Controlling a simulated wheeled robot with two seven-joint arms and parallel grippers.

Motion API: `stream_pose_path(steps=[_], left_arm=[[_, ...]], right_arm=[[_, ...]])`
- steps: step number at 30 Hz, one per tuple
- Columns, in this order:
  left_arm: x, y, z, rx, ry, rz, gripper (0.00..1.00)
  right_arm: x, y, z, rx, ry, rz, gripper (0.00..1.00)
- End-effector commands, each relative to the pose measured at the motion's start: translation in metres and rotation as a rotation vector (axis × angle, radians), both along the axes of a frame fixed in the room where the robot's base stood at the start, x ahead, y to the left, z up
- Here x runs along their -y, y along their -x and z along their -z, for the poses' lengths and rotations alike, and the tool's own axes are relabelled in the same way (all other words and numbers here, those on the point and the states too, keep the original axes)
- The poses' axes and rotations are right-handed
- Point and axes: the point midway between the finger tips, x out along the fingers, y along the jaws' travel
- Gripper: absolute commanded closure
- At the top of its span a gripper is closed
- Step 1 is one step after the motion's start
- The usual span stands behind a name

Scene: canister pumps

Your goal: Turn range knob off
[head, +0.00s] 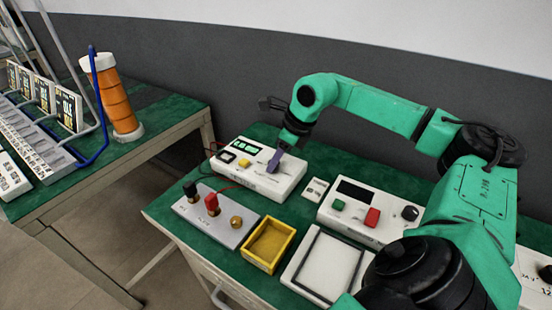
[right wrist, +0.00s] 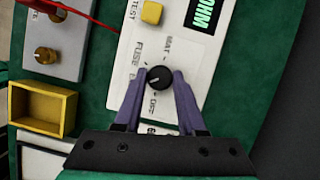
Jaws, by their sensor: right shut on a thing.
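The white meter (head: 288,180) with a green display sits on the green bench in the head view. The right wrist view shows its white panel (right wrist: 128,62), a display reading OHM (right wrist: 203,17) and a yellow button (right wrist: 152,12). Its round black range knob (right wrist: 160,77) is ringed by printed labels, among them FUSE and OFF. A light mark shows on the knob, but I cannot tell which label it points to. My right gripper (right wrist: 160,84) is shut on the knob, one purple finger on each side. In the head view the right gripper (head: 274,164) hides the knob.
A grey terminal plate (head: 224,228) with black, red and brass posts stands in front of the meter. A yellow tray (head: 269,244) and a white framed tray (head: 325,264) lie near the front edge. Another white unit (head: 335,213) with green and red buttons stands to the right.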

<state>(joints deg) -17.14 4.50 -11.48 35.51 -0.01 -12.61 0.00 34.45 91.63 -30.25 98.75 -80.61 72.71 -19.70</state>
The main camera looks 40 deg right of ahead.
Motion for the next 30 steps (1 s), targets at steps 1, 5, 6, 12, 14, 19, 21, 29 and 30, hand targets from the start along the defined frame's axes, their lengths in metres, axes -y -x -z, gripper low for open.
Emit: stream_pose_path(steps=[1,5,6,12,14,19,21,29,30], left_arm=[[-0.001,0.000,-0.001,-0.001,-0.001,0.000,0.31],[-0.001,0.001,-0.004,-0.001,-0.002,-0.001,0.31],[-0.001,0.001,-0.005,-0.002,-0.002,-0.001,0.31],[-0.002,0.001,-0.016,-0.002,-0.002,-0.001,0.31],[-0.002,0.001,-0.021,-0.002,-0.002,-0.001,0.31],[-0.002,0.001,-0.035,-0.002,-0.002,-0.001,0.31],[-0.002,0.001,-0.041,-0.002,-0.002,-0.001,0.31],[-0.002,0.001,-0.057,-0.002,-0.002,0.000,0.31],[-0.002,0.001,-0.059,-0.002,-0.002,0.000,0.31]], right_arm=[[0.000,0.000,-0.001,0.000,-0.002,-0.017,1.00],[0.000,-0.001,-0.001,0.001,-0.003,-0.084,1.00],[0.000,-0.001,-0.002,0.001,-0.002,-0.111,1.00],[0.001,-0.002,-0.004,0.001,-0.004,-0.277,1.00],[0.001,-0.002,-0.004,0.002,-0.005,-0.332,1.00],[0.001,-0.003,-0.006,0.003,-0.006,-0.495,1.00],[0.002,-0.004,-0.006,0.003,-0.005,-0.562,1.00],[0.002,-0.005,-0.005,0.005,-0.005,-0.785,1.00],[0.002,-0.005,-0.004,0.004,-0.004,-0.815,1.00]])
